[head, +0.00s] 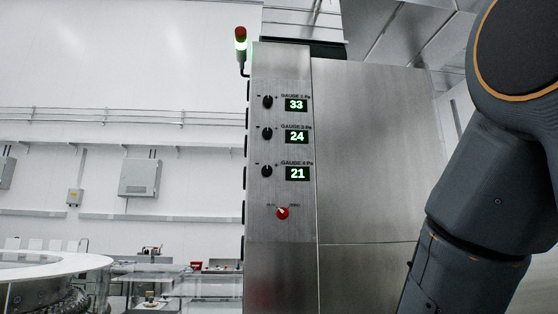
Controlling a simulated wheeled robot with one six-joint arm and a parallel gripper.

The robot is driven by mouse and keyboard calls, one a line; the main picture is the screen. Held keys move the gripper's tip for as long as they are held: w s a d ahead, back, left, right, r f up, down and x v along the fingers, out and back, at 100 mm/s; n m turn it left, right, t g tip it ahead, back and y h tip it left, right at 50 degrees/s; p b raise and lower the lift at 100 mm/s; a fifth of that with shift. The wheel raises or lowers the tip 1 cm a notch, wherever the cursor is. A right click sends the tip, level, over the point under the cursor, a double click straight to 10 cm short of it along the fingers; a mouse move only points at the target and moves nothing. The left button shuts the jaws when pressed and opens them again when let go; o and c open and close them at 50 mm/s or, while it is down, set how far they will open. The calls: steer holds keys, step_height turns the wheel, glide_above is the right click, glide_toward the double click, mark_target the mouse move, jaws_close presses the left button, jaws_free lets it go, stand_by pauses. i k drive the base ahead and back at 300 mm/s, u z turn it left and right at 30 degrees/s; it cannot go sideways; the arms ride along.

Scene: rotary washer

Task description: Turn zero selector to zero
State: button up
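A red selector knob (282,213) sits low on the tall steel panel (279,262), below the gauges. Small labels stand above it to its left and right; the right one seems to read zero, but they are too small to read surely. A pale mark on the knob seems to point to the upper left. Three black knobs, the top (267,102), middle (267,133) and bottom (266,171), sit beside green displays reading 33, 24 and 21. My arm fills the right side of the head view; my gripper is out of view.
The steel cabinet (365,160) extends right of the panel. A signal light (241,44), red on top and glowing below, stands at its upper left. A round machine table (50,267) is at lower left. Grey boxes (140,178) hang on the back wall.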

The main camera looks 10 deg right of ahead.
mark_target(282, 213)
steer(key=z, duration=1.35)
steer(key=i, duration=0.75)
steer(key=u, duration=0.85)
